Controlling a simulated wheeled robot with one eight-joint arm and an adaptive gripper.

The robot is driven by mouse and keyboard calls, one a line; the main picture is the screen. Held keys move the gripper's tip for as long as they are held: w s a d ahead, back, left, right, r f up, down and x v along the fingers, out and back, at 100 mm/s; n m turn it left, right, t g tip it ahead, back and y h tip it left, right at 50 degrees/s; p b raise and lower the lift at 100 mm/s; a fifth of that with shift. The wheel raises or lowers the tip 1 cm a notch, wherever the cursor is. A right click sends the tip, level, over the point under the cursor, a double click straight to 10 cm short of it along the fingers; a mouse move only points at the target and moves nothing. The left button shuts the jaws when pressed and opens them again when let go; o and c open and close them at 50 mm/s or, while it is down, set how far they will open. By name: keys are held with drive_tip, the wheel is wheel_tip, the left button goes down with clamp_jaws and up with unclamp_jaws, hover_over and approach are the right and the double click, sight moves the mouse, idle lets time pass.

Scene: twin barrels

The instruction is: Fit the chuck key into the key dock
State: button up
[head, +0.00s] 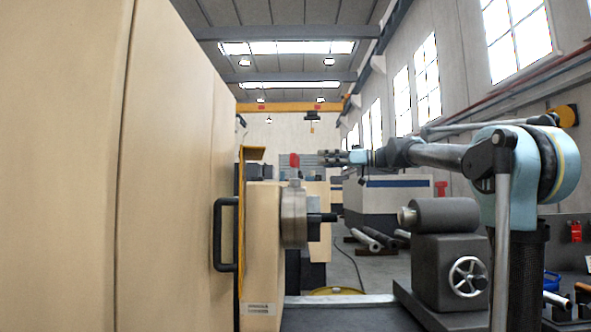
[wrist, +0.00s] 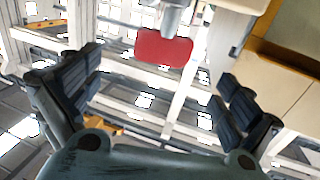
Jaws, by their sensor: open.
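The chuck key shows its red handle (head: 294,160) above the steel lathe chuck (head: 293,215), with a short grey piece under it. In the wrist view the red handle (wrist: 165,48) lies ahead of the fingers, with a grey shaft at its upper edge. My gripper (head: 322,157) points left toward the handle at about its height, with a small gap. In the wrist view my gripper (wrist: 162,70) is open, its dark fingers wide apart and nothing held between them. I cannot make out the key dock with certainty; a small red holder (head: 576,232) is on the dark panel at right.
The large cream machine door (head: 175,150) with a black handle (head: 224,234) fills the left. A grey tailstock (head: 446,270) with a handwheel stands below my arm. Tools and a blue item (head: 551,282) lie at the far right. The air between chuck and tailstock is clear.

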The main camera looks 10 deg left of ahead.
sight(297, 157)
drive_tip(key=a, duration=0.4)
drive_tip(key=shift+a, duration=0.4)
drive_tip(key=shift+s+a, duration=0.15)
drive_tip(key=shift+a, duration=2.75)
drive_tip(key=shift+r, duration=0.1)
drive_tip(key=c, duration=1.4)
drive_tip(key=shift+r, duration=0.5)
drive_tip(key=shift+d+r, duration=0.3)
drive_tip(key=shift+r, duration=0.35)
drive_tip(key=shift+d+r, duration=0.25)
drive_tip(key=shift+r, duration=0.35)
drive_tip(key=d, duration=1.7)
drive_tip(key=shift+s, duration=0.1)
drive_tip(key=shift+a, duration=0.15)
